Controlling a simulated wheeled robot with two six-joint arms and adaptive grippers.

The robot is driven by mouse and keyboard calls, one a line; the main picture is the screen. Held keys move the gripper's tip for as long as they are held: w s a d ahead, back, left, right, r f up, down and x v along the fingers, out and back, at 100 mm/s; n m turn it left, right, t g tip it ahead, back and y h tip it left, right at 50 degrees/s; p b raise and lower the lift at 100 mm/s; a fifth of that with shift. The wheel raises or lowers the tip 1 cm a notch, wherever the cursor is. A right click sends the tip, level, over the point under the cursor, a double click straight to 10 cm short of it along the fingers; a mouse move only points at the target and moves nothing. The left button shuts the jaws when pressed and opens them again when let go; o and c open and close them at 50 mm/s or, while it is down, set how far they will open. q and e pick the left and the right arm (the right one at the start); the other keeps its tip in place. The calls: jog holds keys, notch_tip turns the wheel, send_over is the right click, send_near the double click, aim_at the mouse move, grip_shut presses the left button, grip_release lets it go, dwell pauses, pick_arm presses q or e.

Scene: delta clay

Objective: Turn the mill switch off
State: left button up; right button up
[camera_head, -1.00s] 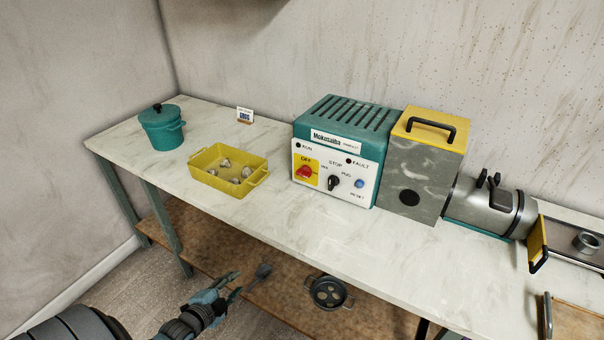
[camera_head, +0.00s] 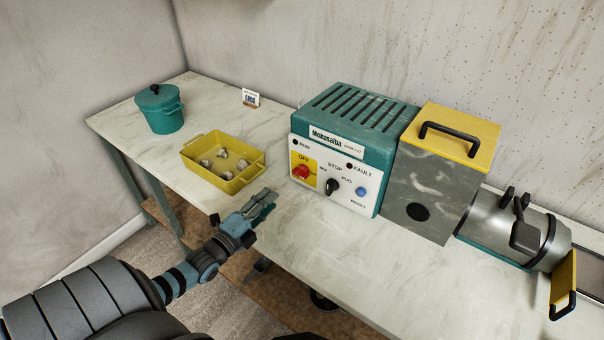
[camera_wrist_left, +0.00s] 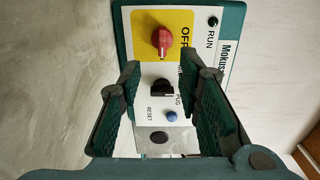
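The teal mill control box (camera_head: 350,120) stands on the counter with a white front panel. Its red rotary switch (camera_head: 301,172) sits on a yellow plate marked OFF; I cannot read its exact setting. In the left wrist view the red switch (camera_wrist_left: 162,40) shows beyond the fingertips, near the top. A black selector knob (camera_head: 332,186) and a blue reset button (camera_head: 361,191) are to its right. My left gripper (camera_head: 268,200) is over the counter's front edge, left of and below the panel, apart from it. Its fingers (camera_wrist_left: 160,70) are spread with nothing between them. My right gripper is out of view.
A yellow tray (camera_head: 190,152) with several small lumps and a teal lidded pot (camera_head: 160,112) stand left. A grey block with a yellow lid (camera_head: 455,135) adjoins the box, then a metal cylinder (camera_head: 500,225). Bare counter (camera_head: 325,235) lies before the panel.

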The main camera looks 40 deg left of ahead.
aim_at(298, 176)
pick_arm(q)
jog(key=w+b, duration=0.3)
jog(key=shift+w+d, duration=0.1)
jog(key=shift+w, duration=0.3)
jog(key=w+b, duration=0.3)
jog(key=shift+f, duration=0.2)
jog(key=shift+w+d+f+b, duration=0.1)
jog(key=shift+w+b, duration=0.6)
jog(key=shift+w, duration=0.5)
jog(key=w, duration=0.1)
jog(key=w+p, duration=0.1)
jog(key=r, duration=0.1)
jog(key=shift+w+a+p, duration=0.3)
jog(key=shift+w+p, duration=0.05)
jog(key=shift+w, duration=0.05)
jog(key=shift+w+r, duration=0.1)
jog(key=shift+w, duration=0.1)
jog(key=shift+d+p, duration=0.15)
jog(key=shift+p, duration=0.2)
jog(key=shift+w, duration=0.15)
grip_shut()
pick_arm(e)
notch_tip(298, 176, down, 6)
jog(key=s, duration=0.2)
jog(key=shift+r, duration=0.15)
